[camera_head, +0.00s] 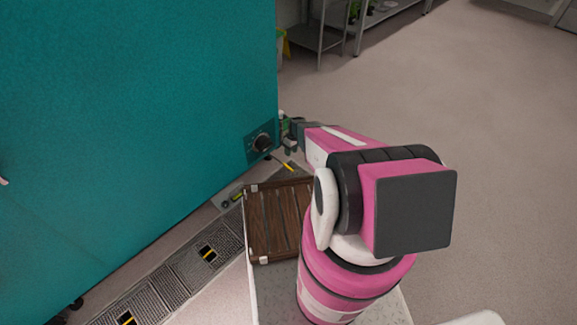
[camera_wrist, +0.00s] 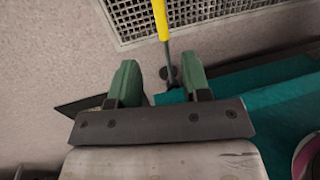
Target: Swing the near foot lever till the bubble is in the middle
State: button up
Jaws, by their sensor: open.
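The foot lever, with a yellow grip (camera_wrist: 161,18) and a grey shaft, shows in the wrist view. Its shaft runs down to a dark round part between my fingers. In the head view the yellow end of the lever (camera_head: 288,165) shows low by the teal chamber's corner. My gripper (camera_wrist: 160,68) is open, its two green fingers on either side of the shaft's lower end; I cannot tell if either touches. A small yellow-green vial (camera_head: 238,197), seemingly the level, lies at the chamber's base. Its bubble is too small to make out.
The teal chamber (camera_head: 130,110) fills the left, with a dark knob (camera_head: 262,142) near its corner. A brown slatted crate (camera_head: 281,222) is beside my arm. Floor grates (camera_head: 200,258) run along the chamber's foot. Open floor (camera_head: 480,130) lies to the right.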

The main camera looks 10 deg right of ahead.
jog(key=f, duration=0.3)
jog(key=s+a+f, duration=0.1)
jog(key=f, duration=0.6)
jog(key=shift+s+a+f, duration=0.15)
jog(key=shift+a+f, duration=0.05)
jog(key=shift+a, duration=0.15)
grip_shut()
